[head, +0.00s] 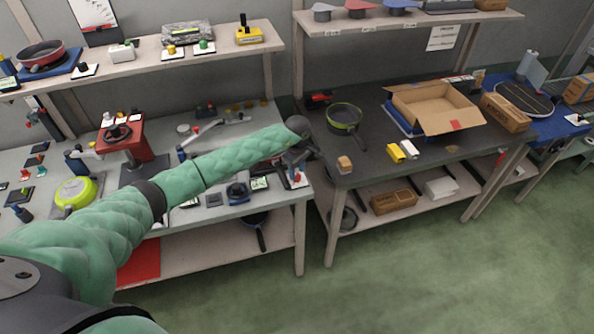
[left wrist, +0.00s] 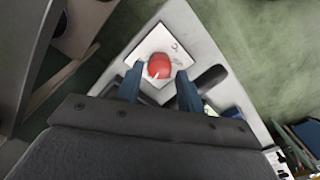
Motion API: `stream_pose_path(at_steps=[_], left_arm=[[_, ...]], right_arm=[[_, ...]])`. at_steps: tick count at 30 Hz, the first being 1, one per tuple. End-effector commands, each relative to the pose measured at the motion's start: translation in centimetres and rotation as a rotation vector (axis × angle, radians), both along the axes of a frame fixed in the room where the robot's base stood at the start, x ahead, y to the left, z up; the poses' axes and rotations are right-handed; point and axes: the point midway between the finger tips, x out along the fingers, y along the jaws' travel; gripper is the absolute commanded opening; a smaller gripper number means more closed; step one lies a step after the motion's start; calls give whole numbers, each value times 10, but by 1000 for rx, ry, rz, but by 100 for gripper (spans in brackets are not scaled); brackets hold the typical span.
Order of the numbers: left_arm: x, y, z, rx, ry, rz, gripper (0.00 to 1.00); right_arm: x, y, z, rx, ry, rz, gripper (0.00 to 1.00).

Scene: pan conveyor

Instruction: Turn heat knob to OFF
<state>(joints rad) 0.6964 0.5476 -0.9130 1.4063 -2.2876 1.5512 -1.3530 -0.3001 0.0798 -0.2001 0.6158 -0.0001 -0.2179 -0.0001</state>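The heat knob is a red round knob (left wrist: 159,66) with a small white mark, on a white square plate (left wrist: 178,42) in the left wrist view. In the head view the red knob (head: 297,177) shows small at the right front corner of the left table. My left gripper (left wrist: 160,70) is open, with its two blue fingers apart on either side of the knob in the picture. I cannot tell whether they touch it. In the head view my left gripper (head: 297,166) hangs just above the knob. The dial's lettering is too small to read. My right gripper is not in view.
A dark bar (left wrist: 211,77) lies beside the plate in the left wrist view. The left table (head: 285,196) holds a red press (head: 128,137) and several small devices. The right table (head: 370,172) holds a green-rimmed pan (head: 344,117) and an open cardboard box (head: 432,105). A gap separates the tables.

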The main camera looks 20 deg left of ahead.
Motion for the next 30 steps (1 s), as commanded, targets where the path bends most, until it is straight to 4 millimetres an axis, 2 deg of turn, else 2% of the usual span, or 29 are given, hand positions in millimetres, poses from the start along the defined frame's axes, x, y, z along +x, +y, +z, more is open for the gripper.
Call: stream_pose_path(at_steps=[1, 7, 16, 17, 21, 22, 30], left_arm=[[0, 0, -3, -1, 1, 2, 38], [0, 0, -20, 0, 0, 1, 38], [0, 0, -24, 0, -1, 0, 38], [0, 0, -24, 0, -1, 0, 36], [0, 0, -24, 0, -1, 1, 8], [0, 0, -24, 0, -1, 1, 6], [0, 1, -25, -1, -2, 12, 6]], right_arm=[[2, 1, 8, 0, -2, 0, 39], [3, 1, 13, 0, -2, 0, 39], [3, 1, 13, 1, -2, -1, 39], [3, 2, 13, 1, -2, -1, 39], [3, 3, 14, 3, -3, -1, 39], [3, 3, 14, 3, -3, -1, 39], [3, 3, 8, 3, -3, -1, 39]])
